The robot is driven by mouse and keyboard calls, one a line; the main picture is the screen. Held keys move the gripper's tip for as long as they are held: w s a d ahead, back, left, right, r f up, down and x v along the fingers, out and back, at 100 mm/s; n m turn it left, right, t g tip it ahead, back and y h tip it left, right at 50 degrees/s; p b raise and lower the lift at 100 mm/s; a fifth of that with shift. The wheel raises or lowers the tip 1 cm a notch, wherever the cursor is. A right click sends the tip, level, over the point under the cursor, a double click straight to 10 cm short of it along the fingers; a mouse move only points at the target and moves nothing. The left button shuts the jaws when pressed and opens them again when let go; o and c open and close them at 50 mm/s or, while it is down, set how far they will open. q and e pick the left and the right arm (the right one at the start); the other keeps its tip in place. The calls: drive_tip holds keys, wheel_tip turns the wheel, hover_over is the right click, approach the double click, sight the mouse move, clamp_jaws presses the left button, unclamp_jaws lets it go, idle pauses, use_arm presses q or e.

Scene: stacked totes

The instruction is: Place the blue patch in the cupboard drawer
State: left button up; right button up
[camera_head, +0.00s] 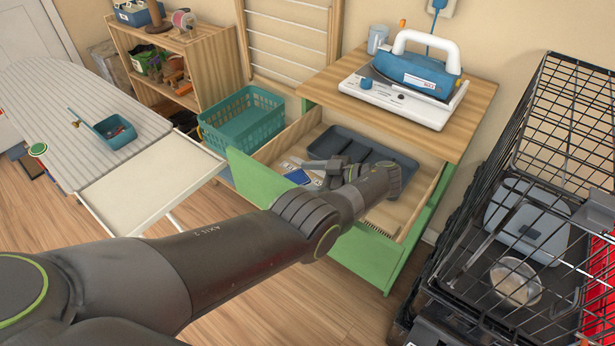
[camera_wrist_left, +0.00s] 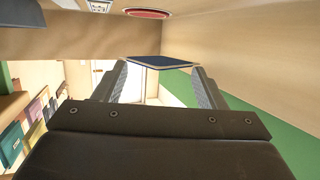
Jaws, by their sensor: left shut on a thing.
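The blue patch (camera_head: 297,176) is a small dark blue square with a pale edge. My left gripper (camera_head: 312,171) is shut on it and holds it inside the open cupboard drawer (camera_head: 248,175), near its green front. In the left wrist view the patch (camera_wrist_left: 160,62) shows between the fingertips of my left gripper (camera_wrist_left: 160,82). I cannot tell whether the patch touches the drawer bottom. The green cupboard (camera_head: 378,262) has a wooden top; my left arm hides part of the drawer. My right gripper is not in view.
A grey-blue divided tray (camera_head: 375,153) lies in the drawer behind my gripper. An iron (camera_head: 420,72) stands on the cupboard top. A teal basket (camera_head: 240,118) is left of the drawer. A black wire crate (camera_head: 545,110) stands at the right, and an ironing board (camera_head: 75,95) at the left.

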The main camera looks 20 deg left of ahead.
use_arm(q)
drive_tip(key=shift+s+f+b, duration=0.2)
drive_tip(key=shift+f+b, duration=0.1)
drive_tip(key=shift+f, duration=0.05)
